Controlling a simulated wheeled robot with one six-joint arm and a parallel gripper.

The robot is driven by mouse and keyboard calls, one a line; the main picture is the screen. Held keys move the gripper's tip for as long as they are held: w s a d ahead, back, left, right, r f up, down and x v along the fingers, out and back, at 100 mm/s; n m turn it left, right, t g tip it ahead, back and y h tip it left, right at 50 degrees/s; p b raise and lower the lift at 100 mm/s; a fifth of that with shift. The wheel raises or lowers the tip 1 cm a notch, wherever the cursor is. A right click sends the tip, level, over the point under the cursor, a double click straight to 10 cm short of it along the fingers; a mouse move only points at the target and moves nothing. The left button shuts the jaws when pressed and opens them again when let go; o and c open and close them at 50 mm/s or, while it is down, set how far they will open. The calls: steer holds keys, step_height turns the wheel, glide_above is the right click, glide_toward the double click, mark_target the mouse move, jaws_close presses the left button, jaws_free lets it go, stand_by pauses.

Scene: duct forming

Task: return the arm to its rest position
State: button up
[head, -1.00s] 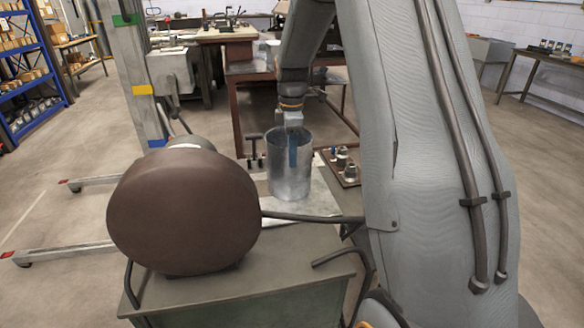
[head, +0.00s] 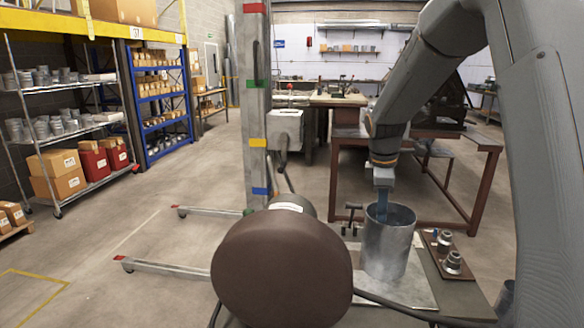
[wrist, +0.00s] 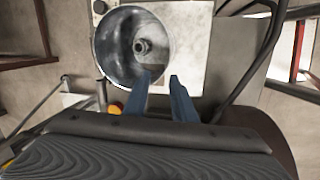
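My gripper (head: 382,212) hangs from my arm at the rim of a shiny grey metal cylinder (head: 385,250), pointing down. In the wrist view my gripper (wrist: 162,80) shows two blue fingers apart with no object between them. The open-topped cylinder (wrist: 103,48) lies ahead of them to the upper left, and the left fingertip overlaps its rim in the picture. A round fitting shows inside the cylinder. I cannot tell from the head view whether the fingertips are over the opening or just beside the rim.
The cylinder stands upright on a pale sheet (head: 408,293) on the bench. A brown plate with fittings (head: 450,258) is to its right. A large brown rounded body (head: 282,268) stands in front, left of the cylinder. A grey post (head: 257,110) rises behind. Floor at left is open.

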steer(key=s+a+f+m+b, duration=0.1)
steer(key=s+a+f+m, duration=0.1)
steer(key=s, duration=0.7)
steer(key=s+a+f+m+y+b, duration=0.1)
steer(key=s+a+f+m, duration=0.2)
steer(key=s+m, duration=0.4)
steer(key=s+a+f+m+g+b, duration=0.1)
steer(key=s+a+f+m, duration=0.2)
steer(key=s, duration=0.9)
step_height(320, 180, down, 2)
steer(key=shift+f+m+y, duration=0.1)
steer(key=shift+m+y, duration=0.3)
steer(key=shift+m, duration=0.7)
steer(key=shift+d, duration=0.15)
